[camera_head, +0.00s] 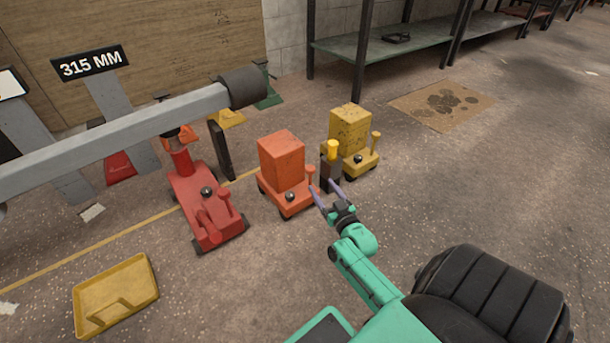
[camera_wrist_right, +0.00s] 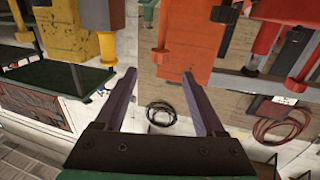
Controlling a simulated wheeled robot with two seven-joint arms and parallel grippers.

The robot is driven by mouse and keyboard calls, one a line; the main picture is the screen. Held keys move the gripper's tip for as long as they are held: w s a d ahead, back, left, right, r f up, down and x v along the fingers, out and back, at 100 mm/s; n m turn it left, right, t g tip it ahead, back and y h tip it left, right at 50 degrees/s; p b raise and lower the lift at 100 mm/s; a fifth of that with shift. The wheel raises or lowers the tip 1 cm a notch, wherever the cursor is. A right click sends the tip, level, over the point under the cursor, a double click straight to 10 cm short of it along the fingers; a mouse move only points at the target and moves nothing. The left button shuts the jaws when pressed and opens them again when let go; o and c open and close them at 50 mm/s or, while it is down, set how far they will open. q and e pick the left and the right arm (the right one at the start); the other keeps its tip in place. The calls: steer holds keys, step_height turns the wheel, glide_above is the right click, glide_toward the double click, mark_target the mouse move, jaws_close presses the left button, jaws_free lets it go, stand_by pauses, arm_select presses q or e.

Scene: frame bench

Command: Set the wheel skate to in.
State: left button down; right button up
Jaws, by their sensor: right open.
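An orange wheeled unit (camera_head: 281,158) and a yellow wheeled unit (camera_head: 350,128) stand side by side, each with a tall block, a short post and a black knob. A dark post with a yellow cap (camera_head: 332,151) stands between them. I cannot tell which of these is the wheel skate. My right gripper (camera_head: 326,187) is open and empty, just in front of the gap between the units. In the right wrist view, its purple fingers (camera_wrist_right: 158,73) are spread, with the yellow block (camera_wrist_right: 72,25) at left and the orange block (camera_wrist_right: 190,40) at right. My left gripper is not in view.
A red floor jack (camera_head: 208,205) stands left of the orange unit, under a grey beam (camera_head: 120,135) with a black end. A yellow tray (camera_head: 117,290) lies at lower left. A shelf (camera_head: 400,45) stands behind. Floor right of the yellow unit is clear around a stained mat (camera_head: 440,104).

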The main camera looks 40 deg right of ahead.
mark_target(312, 173)
steer(key=b+x, duration=0.2)
steer(key=x, duration=0.2)
steer(key=b+x, duration=0.2)
steer(key=x, duration=0.3)
steer(key=shift+w+d+f+b, duration=0.1)
steer(key=shift+w+f+b, duration=0.15)
steer(key=shift+b, duration=0.1)
steer(key=shift+w+r, duration=0.1)
jaws_close()
stand_by(0.6)
